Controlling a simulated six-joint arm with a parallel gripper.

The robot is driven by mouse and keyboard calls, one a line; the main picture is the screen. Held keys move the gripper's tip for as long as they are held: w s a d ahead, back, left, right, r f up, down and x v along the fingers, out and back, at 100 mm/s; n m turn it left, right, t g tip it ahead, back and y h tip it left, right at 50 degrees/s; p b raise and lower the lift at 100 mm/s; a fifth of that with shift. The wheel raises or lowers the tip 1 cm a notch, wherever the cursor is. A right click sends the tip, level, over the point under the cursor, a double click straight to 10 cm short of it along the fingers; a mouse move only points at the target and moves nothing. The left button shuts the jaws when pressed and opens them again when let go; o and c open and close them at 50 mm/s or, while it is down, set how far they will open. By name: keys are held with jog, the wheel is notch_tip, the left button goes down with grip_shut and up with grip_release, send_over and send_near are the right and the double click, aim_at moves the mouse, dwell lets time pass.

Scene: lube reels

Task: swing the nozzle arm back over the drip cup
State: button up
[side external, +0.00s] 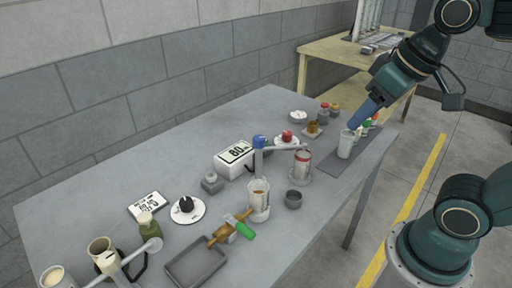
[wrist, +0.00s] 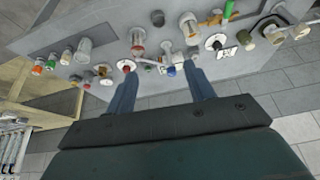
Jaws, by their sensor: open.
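A pale nozzle arm (side external: 285,149) reaches right from a post with a blue cap (side external: 260,141). Its free end is above or beside a clear canister with a red band (side external: 300,166). A small dark grey cup (side external: 293,199), which looks like the drip cup, stands apart from that end, in front of the canister. My gripper (side external: 358,122) is well to the right of the post, above a pale cylinder (side external: 345,147); I cannot tell whether it touches it.
A white box with a display (side external: 235,156) stands left of the post. A clear cup (side external: 259,200), a green-handled valve (side external: 240,230) and a grey tray (side external: 195,262) lie toward the front. Bare tabletop (side external: 110,190) lies at left.

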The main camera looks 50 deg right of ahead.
jog(key=w+r+m+g, duration=0.2)
jog(key=w+g, duration=0.1)
jog(key=w, duration=1)
jog(key=m+g, duration=0.2)
jog(key=m, duration=0.1)
send_over(259, 137)
notch_tip(259, 137, down, 5)
jog(key=shift+f, duration=0.15)
jog(key=shift+f, duration=0.15)
notch_tip(259, 137, down, 14)
jog(key=shift+r, duration=0.25)
grip_shut()
